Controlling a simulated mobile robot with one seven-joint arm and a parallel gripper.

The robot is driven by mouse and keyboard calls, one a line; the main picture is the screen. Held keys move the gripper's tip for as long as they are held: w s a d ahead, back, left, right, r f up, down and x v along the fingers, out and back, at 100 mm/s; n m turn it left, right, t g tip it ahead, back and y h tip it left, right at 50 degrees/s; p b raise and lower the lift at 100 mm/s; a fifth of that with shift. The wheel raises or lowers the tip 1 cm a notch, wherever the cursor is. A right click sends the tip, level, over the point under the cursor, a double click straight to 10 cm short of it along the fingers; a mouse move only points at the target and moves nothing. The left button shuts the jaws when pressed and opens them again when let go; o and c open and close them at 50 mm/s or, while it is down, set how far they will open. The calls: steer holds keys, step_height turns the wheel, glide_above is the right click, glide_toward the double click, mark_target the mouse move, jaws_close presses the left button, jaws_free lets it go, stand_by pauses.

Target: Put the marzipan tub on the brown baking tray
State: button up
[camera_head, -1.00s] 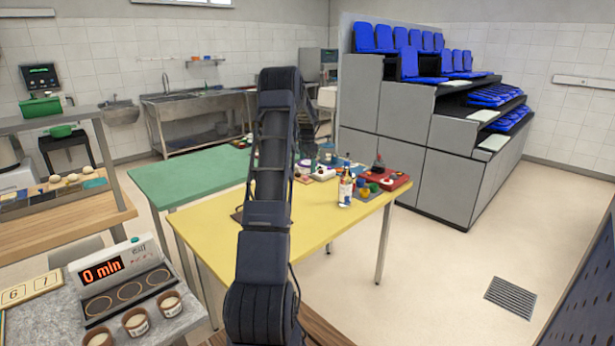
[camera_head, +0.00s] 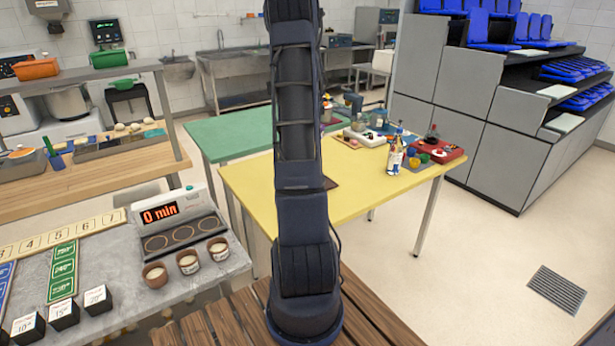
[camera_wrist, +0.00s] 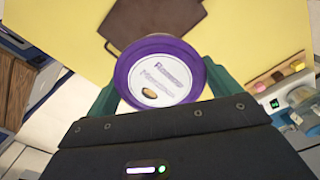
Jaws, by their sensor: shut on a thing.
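The marzipan tub (camera_wrist: 185,85) is round, with a purple rim and a white lid bearing purple lettering and a small brown oval. My gripper (camera_wrist: 163,88) is shut on it, with a dark green finger at each side. The brown baking tray (camera_wrist: 148,18) lies flat on the yellow table, beyond the tub in the wrist view, and the tub covers part of its near edge. In the head view my arm hides nearly all the tray; only a dark brown edge (camera_head: 330,183) shows beside it. The gripper and tub cannot be made out there.
The yellow table (camera_head: 375,190) has bare room around the tray. Bottles (camera_head: 395,155), a red box (camera_head: 440,152) and small pots crowd its far right part. A green table (camera_head: 225,138) adjoins behind. A stone counter with a timer (camera_head: 165,213) and three small pots stands left.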

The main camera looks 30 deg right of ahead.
steer(key=a, duration=0.2)
steer(key=shift+a, duration=0.4)
steer(key=shift+s+a+f+m, duration=0.1)
steer(key=shift+s+a+m, duration=0.05)
steer(key=shift+a+m, duration=0.15)
steer(key=shift+f, duration=0.4)
step_height(320, 180, down, 19)
steer(key=shift+f, duration=0.2)
steer(key=o, duration=0.9)
steer(key=shift+r, duration=0.1)
